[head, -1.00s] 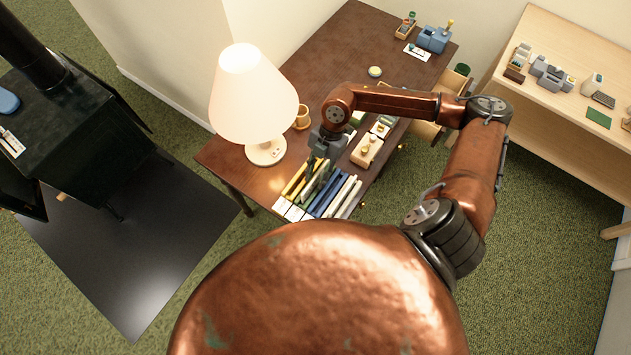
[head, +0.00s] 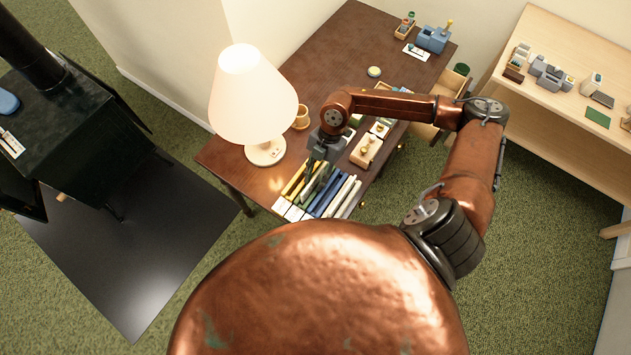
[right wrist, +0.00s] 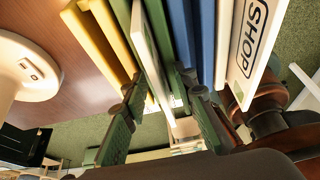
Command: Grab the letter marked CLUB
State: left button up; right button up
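Upright folders in yellow, green, blue and white stand in a row (head: 328,203) at the front edge of the dark desk. My right gripper (head: 312,170) reaches down into the row from above. In the right wrist view my right gripper (right wrist: 165,98) is open, its two dark green fingers on either side of a thin white letter (right wrist: 150,50), with gaps visible. No marking can be read on this letter, and I cannot read CLUB anywhere. A white letter marked SHOP (right wrist: 252,45) stands to the right, beyond the blue folders (right wrist: 205,40). My left gripper is not in view.
A lit lamp (head: 255,100) stands close left of my right gripper, with a cup (head: 301,118) behind it. A wooden block with knobs (head: 367,149) is to the right. The desk's middle (head: 335,60) is mostly clear. A black stove (head: 60,130) stands at left.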

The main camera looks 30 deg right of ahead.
jog(key=shift+c, duration=0.3)
grip_shut()
jog(key=shift+r, duration=0.1)
